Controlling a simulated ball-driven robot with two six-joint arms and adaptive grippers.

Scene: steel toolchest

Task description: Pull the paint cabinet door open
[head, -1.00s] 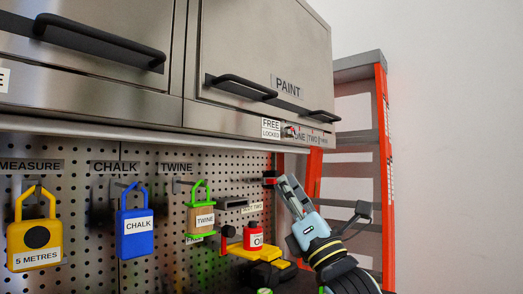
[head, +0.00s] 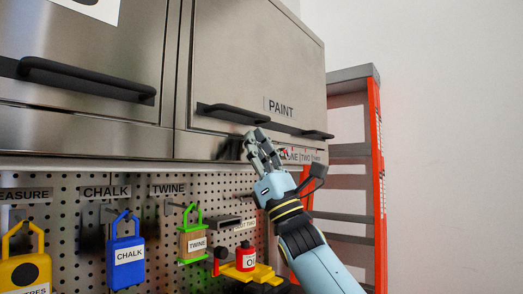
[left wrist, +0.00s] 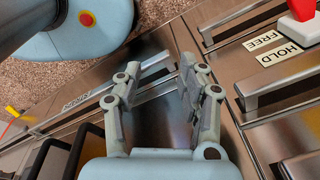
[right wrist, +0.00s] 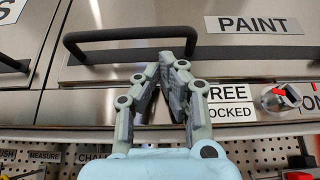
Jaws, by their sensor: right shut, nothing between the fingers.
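The paint cabinet door (head: 245,65) is a brushed steel panel, shut, with a PAINT label (head: 281,108). Its black bar handle (head: 230,113) runs along its lower edge. The handle also shows in the right wrist view (right wrist: 130,36). My right gripper (head: 255,137) is shut and empty, just below the handle's right end. In the right wrist view its fingertips (right wrist: 168,60) point up at the handle's right part; I cannot tell if they touch. My left gripper (left wrist: 160,68) is open over steel drawer fronts, far from the door.
A FREE/LOCKED plate (right wrist: 230,102) and a red-marked knob (right wrist: 281,96) sit right of my right gripper. A pegboard (head: 150,240) with hanging padlock-shaped tags lies below. An orange ladder (head: 377,150) stands at the right.

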